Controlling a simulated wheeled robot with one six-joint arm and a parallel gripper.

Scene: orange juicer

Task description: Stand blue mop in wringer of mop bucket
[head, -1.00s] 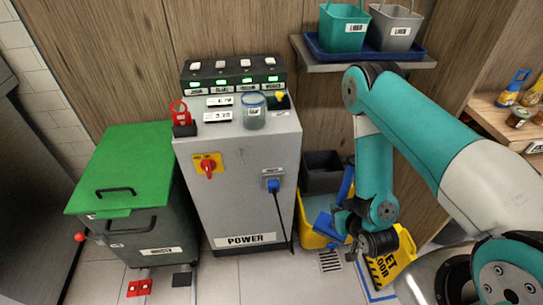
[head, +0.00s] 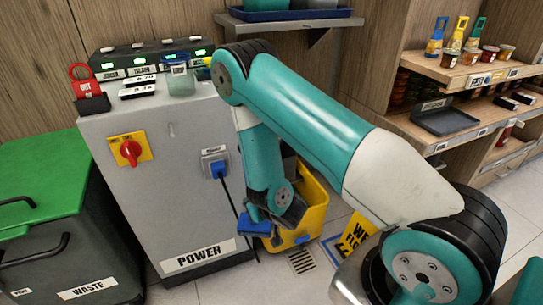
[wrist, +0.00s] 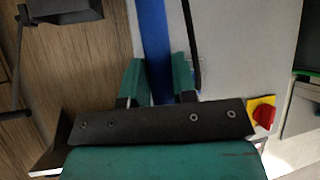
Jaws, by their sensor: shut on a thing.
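My gripper (wrist: 158,78) has its two teal fingers shut on the blue mop (wrist: 153,25), whose straight blue handle runs up the wrist view between them. In the head view, blue parts (head: 253,225) show beside the end of my arm, low in front of the yellow mop bucket (head: 314,205); I cannot tell which part of the mop they are. The bucket stands on the floor right of the power cabinet, partly behind my arm. Its wringer is hidden or cannot be made out. The mop's lower end is not clear.
The grey power cabinet (head: 165,190) with a plugged black cable stands close left of my gripper. A green-lidded waste bin (head: 75,245) is farther left. A yellow wet-floor sign (head: 356,236) stands right of the bucket, and a floor drain (head: 301,261) lies in front.

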